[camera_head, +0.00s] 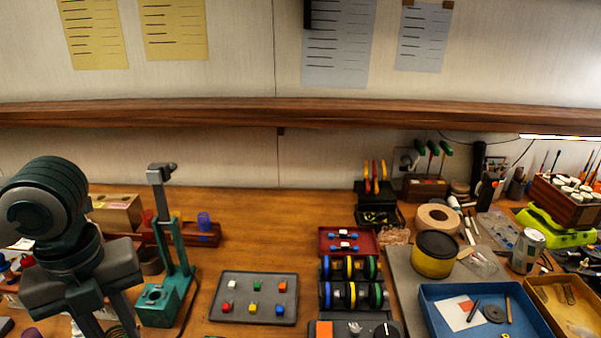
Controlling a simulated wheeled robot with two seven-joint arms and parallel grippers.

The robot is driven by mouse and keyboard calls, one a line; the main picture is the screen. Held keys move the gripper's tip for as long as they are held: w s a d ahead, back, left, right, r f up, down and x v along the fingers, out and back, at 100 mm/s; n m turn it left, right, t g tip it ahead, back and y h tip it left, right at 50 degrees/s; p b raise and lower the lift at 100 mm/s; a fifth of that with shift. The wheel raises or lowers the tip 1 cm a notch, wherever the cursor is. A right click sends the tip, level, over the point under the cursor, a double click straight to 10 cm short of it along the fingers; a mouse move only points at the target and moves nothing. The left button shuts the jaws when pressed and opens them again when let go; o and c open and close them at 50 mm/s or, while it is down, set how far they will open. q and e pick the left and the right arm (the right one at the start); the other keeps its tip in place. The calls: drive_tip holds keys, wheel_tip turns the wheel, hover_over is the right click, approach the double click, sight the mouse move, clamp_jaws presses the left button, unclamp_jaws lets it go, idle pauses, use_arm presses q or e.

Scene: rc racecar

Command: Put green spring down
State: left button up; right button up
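My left gripper (108,318) comes in at the lower left, pointing down. Its two fingers stand apart where they show, but their tips are cut off by the bottom edge. A bit of a greenish coiled thing (116,331) shows between the fingers at the bottom edge. It may be the green spring; I cannot tell whether it is held or lies on the bench. My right gripper is not in view.
A green press stand (160,304) stands just right of my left gripper. A grey tray (229,315) holds several small coloured blocks. Colored wheels on a rack (351,280), a yellow tin (434,262) and a blue tray (434,314) crowd the right. Bare wood (262,238) lies behind the grey tray.

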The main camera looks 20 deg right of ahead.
use_arm(q)
drive_tip(key=a+f+m, duration=0.9)
drive_tip(key=a+m, duration=0.1)
drive_tip(key=a, duration=0.2)
wheel_tip(320, 180, down, 15)
drive_tip(key=s+a+m, duration=0.1)
drive_tip(key=s+m, duration=0.2)
drive_tip(key=m, duration=2)
drive_tip(key=s+d+f+m, duration=0.1)
drive_tip(key=d+f+m, duration=0.1)
drive_tip(key=d+m, duration=0.3)
drive_tip(key=d, duration=0.2)
drive_tip(key=shift+d+f+m, duration=0.3)
drive_tip(key=shift+f+m, duration=0.05)
drive_tip(key=shift+m, duration=0.05)
drive_tip(key=shift+d, duration=0.1)
